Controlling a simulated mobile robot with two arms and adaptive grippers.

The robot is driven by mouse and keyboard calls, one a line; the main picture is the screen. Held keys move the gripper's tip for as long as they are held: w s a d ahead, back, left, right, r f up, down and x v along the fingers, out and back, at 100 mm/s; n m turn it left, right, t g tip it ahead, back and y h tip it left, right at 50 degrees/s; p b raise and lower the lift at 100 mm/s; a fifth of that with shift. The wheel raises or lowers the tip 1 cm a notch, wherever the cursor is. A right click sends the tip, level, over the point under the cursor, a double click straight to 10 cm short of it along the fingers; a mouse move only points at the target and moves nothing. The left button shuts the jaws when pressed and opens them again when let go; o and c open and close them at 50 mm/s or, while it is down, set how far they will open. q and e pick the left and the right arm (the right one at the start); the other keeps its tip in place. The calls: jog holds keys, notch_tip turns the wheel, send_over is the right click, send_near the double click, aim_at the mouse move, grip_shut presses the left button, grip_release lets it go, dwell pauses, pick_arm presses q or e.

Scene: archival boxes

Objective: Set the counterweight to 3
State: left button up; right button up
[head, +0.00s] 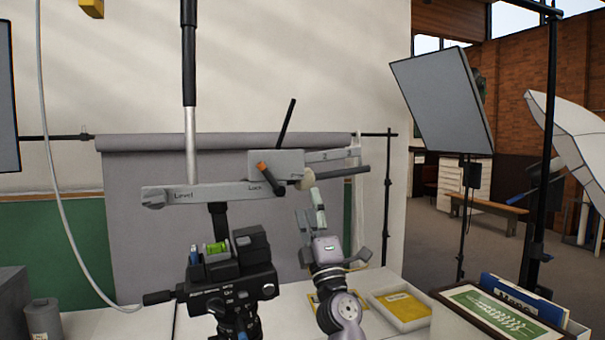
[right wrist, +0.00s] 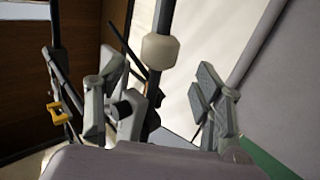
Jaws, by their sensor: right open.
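The counterweight appears to be the beige cylinder (head: 305,179) on a black rod (head: 343,172), right of the grey housing (head: 283,162) on a long grey bar (head: 205,193) marked "Level" and "Lock". My left gripper is not in view.
A black tripod head (head: 235,272) with a green level stands left of my right arm. A tray with a yellow sheet (head: 401,307) and a framed picture (head: 500,315) lie right. A grey backdrop (head: 150,240) hangs behind.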

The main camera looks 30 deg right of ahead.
aim_at(305, 189)
jog(key=x, duration=0.8)
jog(key=shift+w+r, duration=0.1)
jog(key=shift+r, duration=0.05)
grip_shut()
dwell(0.6)
